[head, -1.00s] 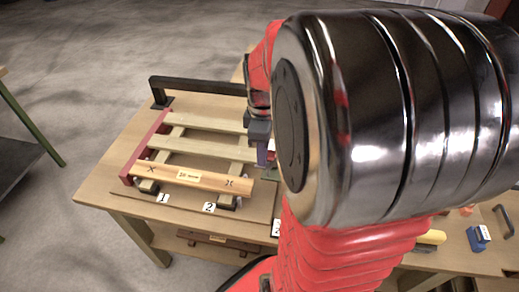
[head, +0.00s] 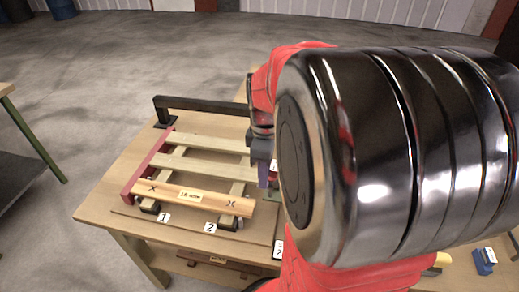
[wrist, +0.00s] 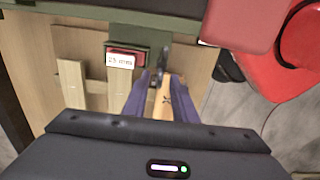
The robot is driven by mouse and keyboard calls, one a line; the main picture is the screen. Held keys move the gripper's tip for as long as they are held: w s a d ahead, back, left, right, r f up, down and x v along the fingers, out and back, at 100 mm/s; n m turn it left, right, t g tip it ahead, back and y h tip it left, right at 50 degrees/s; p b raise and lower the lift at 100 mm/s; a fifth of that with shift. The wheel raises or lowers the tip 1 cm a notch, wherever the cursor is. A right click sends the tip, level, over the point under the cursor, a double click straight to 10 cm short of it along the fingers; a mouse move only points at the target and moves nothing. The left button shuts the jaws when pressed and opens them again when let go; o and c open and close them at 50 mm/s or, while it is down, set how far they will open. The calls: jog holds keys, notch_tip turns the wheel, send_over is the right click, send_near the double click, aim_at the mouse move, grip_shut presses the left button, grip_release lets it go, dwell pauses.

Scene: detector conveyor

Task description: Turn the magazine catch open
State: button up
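In the wrist view my gripper (wrist: 160,88) has two purple fingers with a gap between them. A dark metal lever-like part (wrist: 163,66), possibly the magazine catch, shows just beyond the fingertips. A wooden piece with a dark X mark (wrist: 167,97) shows in the gap, and I see no clear grip on it. A green upright plate (wrist: 140,37) stands beyond, with a red block labelled 25 mm (wrist: 121,59) on it. In the head view my gripper (head: 266,172) is at the right end of the slatted wooden frame, mostly hidden by my arm.
The slatted frame (head: 200,171), with a red left rail, sits on a wooden table (head: 108,188). A light bar marked with X signs (head: 190,197) lies across its front. A black raised bar (head: 205,103) stands behind. A blue block (head: 484,261) is at the far right.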

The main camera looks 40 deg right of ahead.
notch_tip(320, 180, up, 13)
dwell(0.5)
dwell(0.5)
jog(key=s+a+f+m+t, duration=0.2)
jog(key=a+m, duration=0.1)
jog(key=a, duration=0.7)
jog(key=s+a+f+m+t, duration=0.2)
jog(key=a+m+t, duration=0.1)
jog(key=a, duration=0.7)
jog(key=shift+a+m+t, duration=0.15)
jog(key=shift+m+t, duration=0.15)
jog(key=shift+m, duration=0.5)
